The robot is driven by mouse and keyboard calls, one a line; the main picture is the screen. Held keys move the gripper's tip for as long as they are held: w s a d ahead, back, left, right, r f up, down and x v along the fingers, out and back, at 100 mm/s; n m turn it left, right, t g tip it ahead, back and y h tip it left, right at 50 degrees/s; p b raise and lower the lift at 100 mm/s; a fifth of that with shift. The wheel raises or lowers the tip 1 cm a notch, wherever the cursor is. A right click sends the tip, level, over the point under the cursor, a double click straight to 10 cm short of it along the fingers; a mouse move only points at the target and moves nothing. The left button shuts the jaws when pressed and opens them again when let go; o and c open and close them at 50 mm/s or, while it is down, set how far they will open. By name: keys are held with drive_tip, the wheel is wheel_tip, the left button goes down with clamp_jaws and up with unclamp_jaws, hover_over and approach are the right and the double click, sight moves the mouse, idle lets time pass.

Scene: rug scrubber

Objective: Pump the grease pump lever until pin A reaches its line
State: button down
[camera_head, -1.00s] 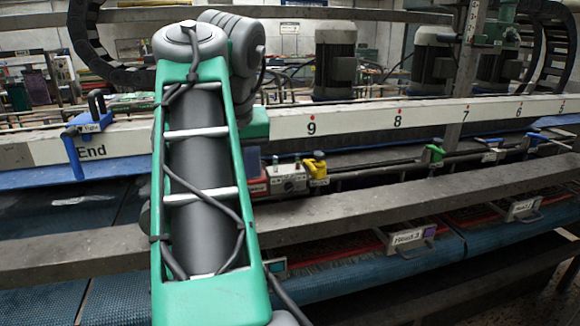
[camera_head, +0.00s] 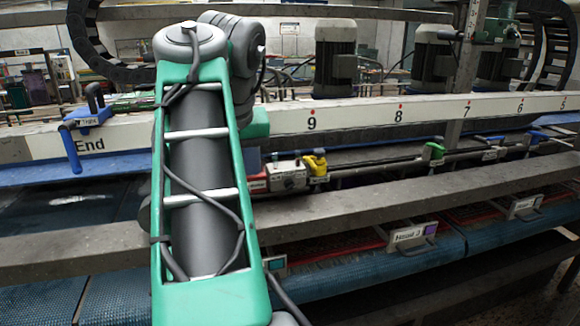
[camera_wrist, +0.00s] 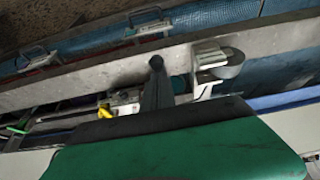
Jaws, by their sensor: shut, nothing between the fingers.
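A dark tapered shape that looks like my shut gripper (camera_wrist: 157,90) points up from the green and black housing in the wrist view. A round black knob (camera_wrist: 155,62) shows right at its tip; I cannot tell whether they touch. To its right is a light bracket with a grey round body (camera_wrist: 228,64); I cannot tell whether this is the grease pump. In the head view my green arm hides the gripper and whatever is behind it. Pin A, its line and the pump lever cannot be made out for certain.
A yellow-handled valve (camera_head: 315,164) and a small labelled grey box (camera_head: 288,177) sit just right of my arm. A long grey beam (camera_head: 380,200) runs across in front. A blue clamp with a black handle (camera_head: 90,120) stands at the left on the white numbered rail (camera_head: 360,115).

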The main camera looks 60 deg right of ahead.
drive_tip(key=shift+f+b, duration=3.05)
drive_tip(key=shift+f, duration=0.15)
wheel_tip(320, 180, up, 10)
drive_tip(key=p, duration=1)
drive_tip(key=shift+r, duration=0.25)
drive_tip(key=shift+f, duration=0.15)
